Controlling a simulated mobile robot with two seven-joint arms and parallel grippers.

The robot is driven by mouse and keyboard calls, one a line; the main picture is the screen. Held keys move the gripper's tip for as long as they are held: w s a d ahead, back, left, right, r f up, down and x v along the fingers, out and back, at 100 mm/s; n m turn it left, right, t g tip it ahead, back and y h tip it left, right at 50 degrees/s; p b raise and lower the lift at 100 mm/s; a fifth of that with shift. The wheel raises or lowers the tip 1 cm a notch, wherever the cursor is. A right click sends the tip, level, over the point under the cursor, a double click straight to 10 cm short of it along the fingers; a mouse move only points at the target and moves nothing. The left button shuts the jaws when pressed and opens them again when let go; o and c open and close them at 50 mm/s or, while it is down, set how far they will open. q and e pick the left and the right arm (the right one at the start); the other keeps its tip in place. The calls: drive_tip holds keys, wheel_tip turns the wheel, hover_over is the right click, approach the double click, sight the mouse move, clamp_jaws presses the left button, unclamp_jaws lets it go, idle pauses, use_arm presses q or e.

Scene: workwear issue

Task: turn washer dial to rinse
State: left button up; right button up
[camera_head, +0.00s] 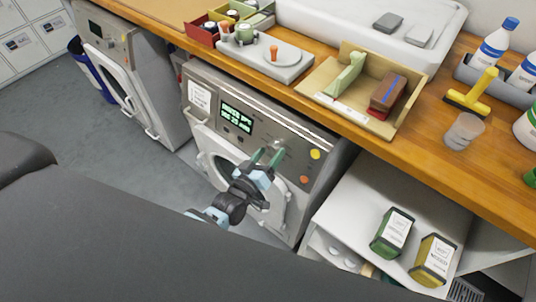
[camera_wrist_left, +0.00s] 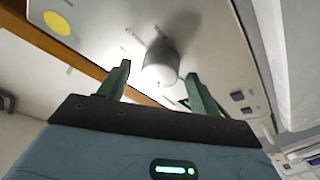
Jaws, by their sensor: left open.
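The washer (camera_head: 250,100) stands under the wooden counter, with a lit green display (camera_head: 237,115) on its grey control panel. Its dial (camera_head: 279,145) is a pale round knob on the panel, partly hidden by my gripper in the head view. My left gripper (camera_head: 267,157) is open in front of the panel. In the wrist view its two green fingers (camera_wrist_left: 160,88) stand on either side of the dial, with gaps visible. The printed position labels are too small to read. My right gripper is not in view.
A yellow button (camera_head: 315,154) and an orange button (camera_head: 304,179) sit right of the dial. The round washer door (camera_head: 215,156) is below the panel. The counter above holds a wooden tray (camera_head: 352,117) and bottles. A second washer (camera_head: 140,85) stands at left.

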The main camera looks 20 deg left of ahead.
use_arm(q)
drive_tip(key=v, duration=0.7)
drive_tip(key=shift+s, duration=0.4)
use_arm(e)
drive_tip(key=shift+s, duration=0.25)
use_arm(q)
drive_tip(key=shift+a, duration=0.1)
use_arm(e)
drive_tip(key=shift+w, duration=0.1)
use_arm(q)
drive_tip(key=s+a+f+m+g+p, duration=0.1)
drive_tip(key=s+m+g, duration=0.1)
drive_tip(key=s, duration=0.7)
drive_tip(key=s+a+f+m+g+y+p, duration=0.1)
drive_tip(key=s+g, duration=0.3)
drive_tip(key=s, duration=0.5)
drive_tip(key=s+f+m+g+p, duration=0.2)
drive_tip(key=s+f+m, duration=0.1)
drive_tip(key=s, duration=0.6)
drive_tip(key=shift+s+a+g+y, duration=0.4)
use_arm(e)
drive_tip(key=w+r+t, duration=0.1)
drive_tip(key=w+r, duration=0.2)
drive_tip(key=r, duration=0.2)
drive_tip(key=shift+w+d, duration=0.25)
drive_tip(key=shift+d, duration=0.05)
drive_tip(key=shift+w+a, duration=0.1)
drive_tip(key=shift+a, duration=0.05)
